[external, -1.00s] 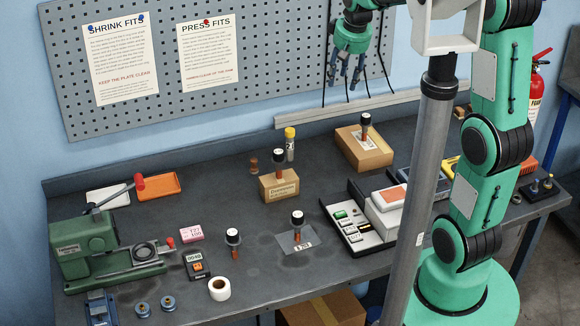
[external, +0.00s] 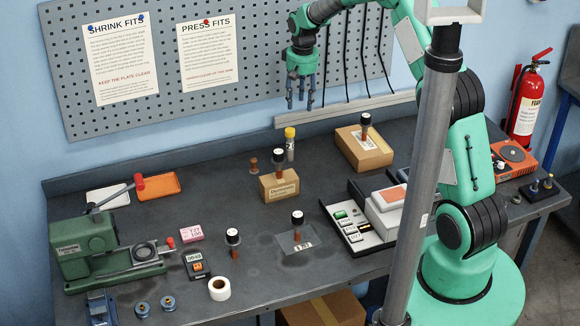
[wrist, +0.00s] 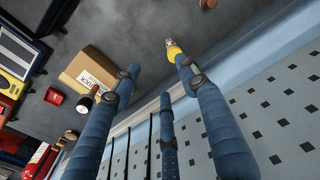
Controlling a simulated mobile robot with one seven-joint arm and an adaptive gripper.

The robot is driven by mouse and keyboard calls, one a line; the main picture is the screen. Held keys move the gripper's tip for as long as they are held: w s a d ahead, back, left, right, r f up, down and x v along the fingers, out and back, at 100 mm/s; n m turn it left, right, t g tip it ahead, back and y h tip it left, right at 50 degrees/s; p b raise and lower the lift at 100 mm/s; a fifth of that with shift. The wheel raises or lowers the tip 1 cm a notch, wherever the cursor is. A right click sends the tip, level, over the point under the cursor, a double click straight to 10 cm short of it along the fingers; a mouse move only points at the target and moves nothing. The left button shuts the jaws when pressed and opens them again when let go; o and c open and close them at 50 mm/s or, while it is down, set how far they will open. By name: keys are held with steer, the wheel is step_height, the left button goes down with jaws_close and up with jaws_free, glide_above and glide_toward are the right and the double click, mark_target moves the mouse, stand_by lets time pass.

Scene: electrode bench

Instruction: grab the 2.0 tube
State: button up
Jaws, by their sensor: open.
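A clear tube with a yellow cap (external: 290,143) stands upright on the bench behind a small cardboard box. Its label begins with what looks like a 2; the rest is too small to read. In the wrist view the yellow-capped tube (wrist: 173,48) shows near the top, close to the tip of one finger. My gripper (external: 300,103) has blue-grey fingers and is open and empty, pointing down in front of the pegboard's lower edge. It is above the tube and a little to its right, apart from it. In the wrist view my gripper (wrist: 159,75) has its fingers spread.
Black-topped copper pieces stand on the small box (external: 280,187), the larger box (external: 360,153), a grey plate (external: 290,246) and the bench. A small brown piece (external: 254,164) stands left of the tube. The pegboard (external: 240,90) and hanging cables are close behind my gripper.

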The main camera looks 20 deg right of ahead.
steer(key=p, duration=0.1)
glide_above(290, 151)
steer(key=w, duration=0.1)
steer(key=shift+g, duration=0.4)
steer(key=f, duration=0.9)
steer(key=shift+w+d+f, duration=0.15)
steer(key=shift+d+f, duration=0.15)
steer(key=shift+f, duration=0.05)
steer(key=shift+f+p, duration=0.4)
steer(key=shift+f, duration=3.9)
steer(key=shift+f, duration=0.1)
steer(key=shift+f+p, duration=0.35)
steer(key=shift+f, duration=2.15)
jaws_close()
